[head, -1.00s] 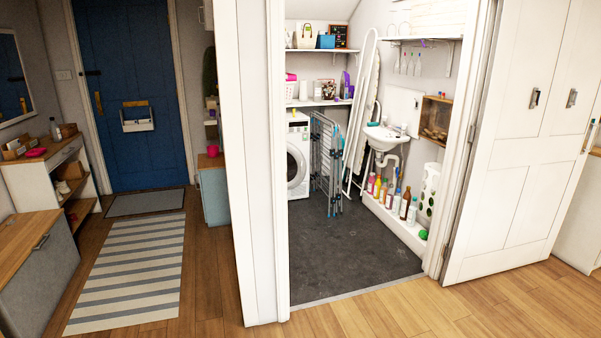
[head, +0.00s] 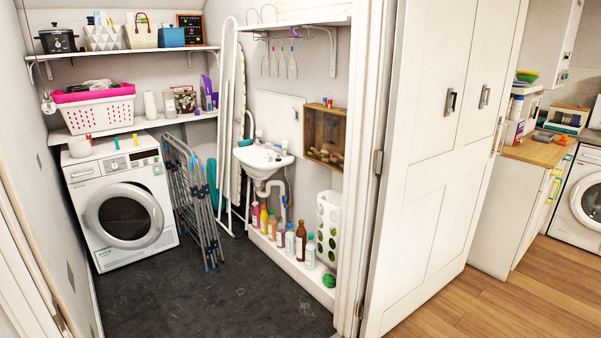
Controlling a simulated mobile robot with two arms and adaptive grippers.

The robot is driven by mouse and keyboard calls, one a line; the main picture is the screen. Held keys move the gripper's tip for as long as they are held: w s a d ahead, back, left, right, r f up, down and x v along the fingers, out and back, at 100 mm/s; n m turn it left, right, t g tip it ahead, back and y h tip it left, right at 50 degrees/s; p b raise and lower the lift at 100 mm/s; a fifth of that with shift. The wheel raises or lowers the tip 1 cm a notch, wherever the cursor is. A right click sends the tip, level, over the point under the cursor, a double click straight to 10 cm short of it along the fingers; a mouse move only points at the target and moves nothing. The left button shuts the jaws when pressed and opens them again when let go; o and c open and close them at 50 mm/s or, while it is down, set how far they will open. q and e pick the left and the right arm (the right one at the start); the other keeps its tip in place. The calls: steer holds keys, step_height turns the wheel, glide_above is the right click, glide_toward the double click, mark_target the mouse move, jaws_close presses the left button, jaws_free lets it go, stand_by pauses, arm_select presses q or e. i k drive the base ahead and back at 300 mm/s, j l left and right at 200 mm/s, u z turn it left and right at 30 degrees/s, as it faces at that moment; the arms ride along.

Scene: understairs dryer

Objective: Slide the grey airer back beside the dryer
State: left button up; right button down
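The grey airer (head: 197,200) stands folded and upright in the understairs room, just right of the white dryer (head: 122,208). Its near end leans out past the dryer's front, with its feet on the dark floor. The dryer has a round door, which is shut, and small items on its top. Whether the airer touches the dryer I cannot tell. Neither of my grippers is in view.
A white ironing board (head: 229,130) leans behind the airer. A basin (head: 263,160) and a ledge of several bottles (head: 290,243) line the right wall. The white folding door (head: 435,170) stands open at right. The dark floor (head: 220,300) in front is clear.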

mark_target(200, 192)
steer(key=i+u, duration=0.2)
steer(key=i, duration=0.3)
steer(key=i+u, duration=0.2)
steer(key=i, duration=0.25)
steer(key=i+u, duration=0.15)
steer(key=i, duration=0.35)
steer(key=i+l+u, duration=0.2)
steer(key=i, duration=0.25)
steer(key=i+l+u, duration=0.2)
steer(key=i, duration=0.3)
